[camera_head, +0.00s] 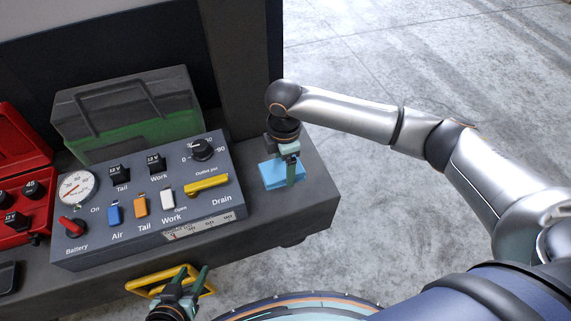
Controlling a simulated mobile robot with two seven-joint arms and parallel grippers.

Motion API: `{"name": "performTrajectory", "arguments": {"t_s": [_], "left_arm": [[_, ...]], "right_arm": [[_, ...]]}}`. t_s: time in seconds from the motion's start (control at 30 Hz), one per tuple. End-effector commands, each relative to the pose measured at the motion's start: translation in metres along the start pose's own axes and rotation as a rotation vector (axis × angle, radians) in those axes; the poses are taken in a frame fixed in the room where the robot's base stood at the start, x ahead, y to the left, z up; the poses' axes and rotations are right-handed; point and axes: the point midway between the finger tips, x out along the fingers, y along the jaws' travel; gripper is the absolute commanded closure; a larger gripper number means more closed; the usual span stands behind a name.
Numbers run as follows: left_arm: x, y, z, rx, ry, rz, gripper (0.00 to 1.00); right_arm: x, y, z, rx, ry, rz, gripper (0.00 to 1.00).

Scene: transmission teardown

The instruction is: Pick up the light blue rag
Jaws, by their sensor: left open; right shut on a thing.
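The light blue rag (270,174) lies as a folded square on the right end of the dark bench top. My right gripper (289,178) points down over the rag, with its green fingers shut on the rag's right part. My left gripper (190,283) is low in the picture, in front of the bench, with its two green fingers apart and nothing between them.
A grey control panel (80,245) with switches, a gauge and a yellow handle stands left of the rag. Behind it is a green and grey case (130,112). A red open case (20,140) is at far left. A yellow frame (150,279) is near my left gripper.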

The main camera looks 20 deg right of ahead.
Motion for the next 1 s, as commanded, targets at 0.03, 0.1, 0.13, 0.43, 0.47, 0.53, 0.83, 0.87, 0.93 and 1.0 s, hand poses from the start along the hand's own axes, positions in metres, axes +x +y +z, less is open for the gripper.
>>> {"name": "performTrajectory", "arguments": {"t_s": [0.03,0.1,0.13,0.43,0.47,0.53,0.83,0.87,0.93,1.0], "left_arm": [[-0.004,0.001,-0.007,0.001,0.005,0.001,0.5],[-0.007,0.0,-0.013,0.002,0.016,-0.002,0.5],[-0.008,0.0,-0.015,0.002,0.02,-0.004,0.5],[-0.015,-0.007,-0.007,-0.004,0.006,-0.023,0.5],[-0.016,-0.007,-0.006,-0.006,0.003,-0.024,0.5],[-0.017,-0.008,-0.004,-0.008,-0.002,-0.026,0.5],[-0.018,-0.012,-0.004,-0.011,-0.001,-0.036,0.5],[-0.018,-0.012,-0.004,-0.011,-0.001,-0.036,0.5],[-0.018,-0.012,-0.004,-0.012,-0.001,-0.036,0.5],[-0.018,-0.012,-0.004,-0.012,-0.001,-0.035,0.5]], "right_arm": [[-0.017,-0.009,-0.006,-0.005,0.003,0.003,0.73],[-0.033,-0.021,-0.012,-0.005,0.003,0.003,0.73],[-0.041,-0.026,-0.015,-0.005,0.003,0.003,0.73],[-0.069,-0.085,-0.046,-0.004,0.002,0.001,0.73],[-0.071,-0.088,-0.048,-0.003,0.002,0.001,0.73],[-0.075,-0.096,-0.052,-0.002,0.001,0.001,0.73],[-0.079,-0.108,-0.058,0.001,-0.001,0.0,0.73],[-0.079,-0.108,-0.058,0.002,-0.001,0.0,0.73],[-0.079,-0.108,-0.058,0.002,-0.001,0.0,0.73],[-0.079,-0.108,-0.058,0.001,0.0,0.0,0.73]]}}
